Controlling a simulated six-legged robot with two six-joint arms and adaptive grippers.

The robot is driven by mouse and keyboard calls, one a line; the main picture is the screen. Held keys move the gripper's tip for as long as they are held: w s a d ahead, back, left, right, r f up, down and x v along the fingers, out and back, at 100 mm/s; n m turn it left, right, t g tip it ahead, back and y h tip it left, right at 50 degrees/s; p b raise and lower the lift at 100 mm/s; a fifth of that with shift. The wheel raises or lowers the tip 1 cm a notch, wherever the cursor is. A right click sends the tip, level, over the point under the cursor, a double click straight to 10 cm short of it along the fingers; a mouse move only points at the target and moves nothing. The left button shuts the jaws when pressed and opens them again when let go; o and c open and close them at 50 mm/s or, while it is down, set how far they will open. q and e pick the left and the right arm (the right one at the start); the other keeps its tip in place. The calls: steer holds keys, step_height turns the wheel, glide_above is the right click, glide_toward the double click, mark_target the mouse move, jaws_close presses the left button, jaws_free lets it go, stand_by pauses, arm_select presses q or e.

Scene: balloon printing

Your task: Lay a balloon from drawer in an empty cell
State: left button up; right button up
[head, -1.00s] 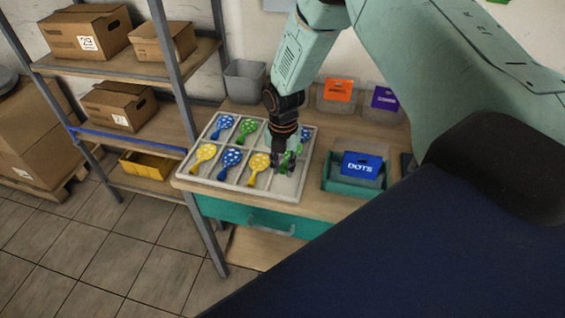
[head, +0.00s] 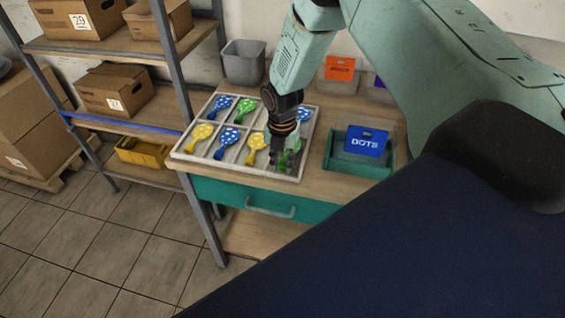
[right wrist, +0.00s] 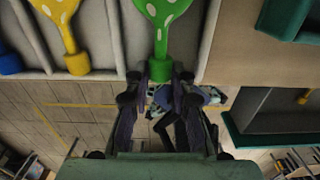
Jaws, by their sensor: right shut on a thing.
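My right gripper (head: 277,160) is shut on a green balloon with pale dots (head: 291,153) at the front right cell of the white divided tray (head: 242,174). In the right wrist view the fingers (right wrist: 160,75) are at the balloon's narrow neck, and its round part (right wrist: 163,15) lies between cell dividers. I cannot tell whether it touches the cell floor. Yellow (head: 202,132), blue (head: 227,141) and another yellow balloon (head: 256,144) lie in the other front cells. A teal-walled drawer (right wrist: 275,141) stands open in the right wrist view, with a small yellow thing inside. My left gripper is not in view.
A teal bin with a blue DOTS sign (head: 365,142) stands right of the tray. A grey bin (head: 243,62) and an orange-signed bin (head: 340,70) stand behind. A teal drawer front with a handle (head: 270,207) is below the tray. A metal shelf post (head: 172,65) is close left.

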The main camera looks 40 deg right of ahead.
steer(key=o, duration=0.8)
steer(key=shift+d+f, duration=0.1)
steer(key=shift+f, duration=0.15)
step_height(320, 180, up, 10)
steer(key=p, duration=0.7)
steer(key=shift+r, duration=0.15)
